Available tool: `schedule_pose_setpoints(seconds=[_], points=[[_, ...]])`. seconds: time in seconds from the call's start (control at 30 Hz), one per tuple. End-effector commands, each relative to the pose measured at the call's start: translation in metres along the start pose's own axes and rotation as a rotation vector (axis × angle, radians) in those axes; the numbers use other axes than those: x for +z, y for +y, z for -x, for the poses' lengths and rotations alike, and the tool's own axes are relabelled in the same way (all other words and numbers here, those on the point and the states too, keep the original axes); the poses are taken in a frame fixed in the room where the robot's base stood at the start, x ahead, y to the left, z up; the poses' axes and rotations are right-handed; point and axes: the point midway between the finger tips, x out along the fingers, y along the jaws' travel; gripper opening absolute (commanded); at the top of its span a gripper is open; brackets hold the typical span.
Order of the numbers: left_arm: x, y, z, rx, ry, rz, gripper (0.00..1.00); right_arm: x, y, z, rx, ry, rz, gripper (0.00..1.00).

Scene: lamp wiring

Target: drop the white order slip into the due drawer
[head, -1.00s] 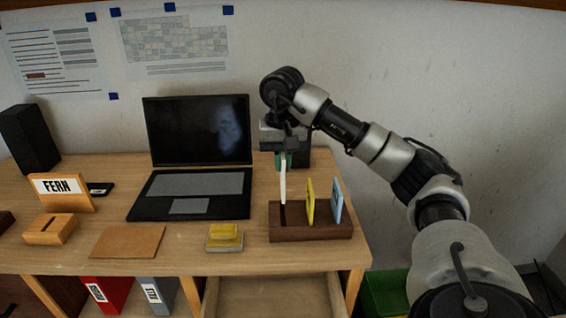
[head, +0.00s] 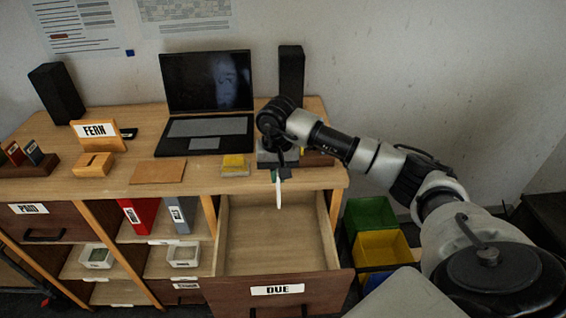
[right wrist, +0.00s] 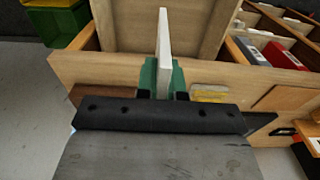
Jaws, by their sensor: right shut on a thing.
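The white order slip (head: 278,192) is held upright in my right gripper (head: 277,174), over the back part of the open due drawer (head: 285,290). In the right wrist view the slip (right wrist: 163,40) stands edge-on between the green finger pads of the gripper (right wrist: 163,78). The drawer's bare floor (right wrist: 128,25) shows beyond it. The drawer is pulled out, its front is labelled DUE, and its visible floor is empty. The slip appears above the drawer floor, not touching it. My left gripper is not in view.
A laptop (head: 207,105), a yellow sponge-like block (head: 234,163) and a brown pad (head: 158,172) are on the desk. My right gripper partly hides a brown rack (head: 318,159). Green (head: 370,214) and yellow (head: 383,250) bins stand right of the drawer.

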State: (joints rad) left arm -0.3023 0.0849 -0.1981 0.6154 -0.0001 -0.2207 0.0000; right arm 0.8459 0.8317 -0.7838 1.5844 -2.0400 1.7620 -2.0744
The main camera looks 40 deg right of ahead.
Motion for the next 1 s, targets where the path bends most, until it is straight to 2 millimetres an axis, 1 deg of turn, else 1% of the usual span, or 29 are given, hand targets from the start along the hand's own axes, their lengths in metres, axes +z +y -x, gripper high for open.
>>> schedule_pose_setpoints(seconds=[0.03,0.17,0.4,0.5,0.67,0.83,0.87,1.0], points=[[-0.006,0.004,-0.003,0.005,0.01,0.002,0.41,0.0,0.0,-0.005,0.0,-0.001,0.0,0.0],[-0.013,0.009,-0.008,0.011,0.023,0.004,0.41,0.0,0.0,-0.017,0.0,-0.003,0.0,0.0],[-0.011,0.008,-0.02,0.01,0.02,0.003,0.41,0.001,0.0,-0.045,0.0,-0.003,-0.001,0.0],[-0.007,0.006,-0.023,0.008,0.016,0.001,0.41,0.0,0.0,-0.054,0.0,-0.002,0.0,0.0],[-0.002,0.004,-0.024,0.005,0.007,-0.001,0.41,0.0,0.001,-0.057,-0.001,0.0,-0.001,0.0],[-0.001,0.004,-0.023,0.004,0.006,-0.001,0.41,0.0,0.001,-0.057,0.0,0.0,-0.001,0.0],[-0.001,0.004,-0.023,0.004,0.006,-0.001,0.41,0.0,0.001,-0.057,0.0,0.0,-0.001,0.11],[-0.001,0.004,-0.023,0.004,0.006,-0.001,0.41,0.0,0.001,-0.057,0.0,0.0,-0.001,0.32]])
